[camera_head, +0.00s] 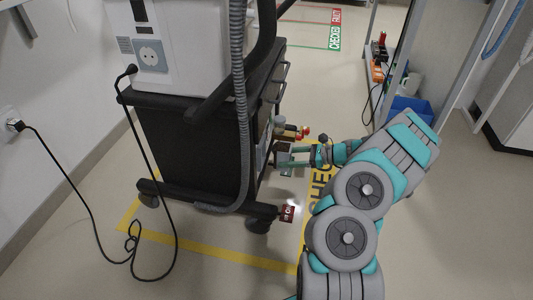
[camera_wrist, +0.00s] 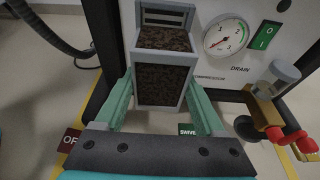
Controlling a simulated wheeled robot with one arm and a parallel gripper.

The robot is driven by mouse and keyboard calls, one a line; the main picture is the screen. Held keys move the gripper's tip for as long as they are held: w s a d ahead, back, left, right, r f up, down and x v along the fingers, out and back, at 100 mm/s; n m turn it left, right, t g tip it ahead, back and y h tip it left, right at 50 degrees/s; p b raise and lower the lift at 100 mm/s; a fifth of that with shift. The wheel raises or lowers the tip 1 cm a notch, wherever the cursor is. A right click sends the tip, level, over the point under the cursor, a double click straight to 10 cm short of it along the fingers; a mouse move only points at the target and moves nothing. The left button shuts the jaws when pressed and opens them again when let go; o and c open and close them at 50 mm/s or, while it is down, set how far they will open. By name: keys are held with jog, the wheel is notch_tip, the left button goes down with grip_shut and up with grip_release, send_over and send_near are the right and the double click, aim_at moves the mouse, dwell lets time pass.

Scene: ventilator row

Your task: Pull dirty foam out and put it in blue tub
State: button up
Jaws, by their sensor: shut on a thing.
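The dirty foam (camera_wrist: 163,84) is dark brown and speckled, set in a light grey frame. In the wrist view it sits between the two teal fingers of my gripper (camera_wrist: 162,100), which is shut on it. The framed foam sticks out of a grey-edged slot (camera_wrist: 166,17) in the machine's panel; whether its back end is still inside I cannot tell. In the head view my gripper (camera_head: 289,156) is at the right side of the ventilator cart, with the foam small and grey there. The blue tub (camera_head: 408,106) stands on the floor at the right, partly hidden by my arm.
The black cart (camera_head: 190,145) has a hanging hose (camera_head: 240,100). A cable (camera_head: 160,200) runs to the wall. Bottles (camera_head: 377,50) stand behind the tub.

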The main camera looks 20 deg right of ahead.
jog(key=s+d+p, duration=0.2)
jog(key=s+d, duration=0.2)
jog(key=d, duration=0.3)
jog(key=shift+s, duration=0.35)
dwell(0.5)
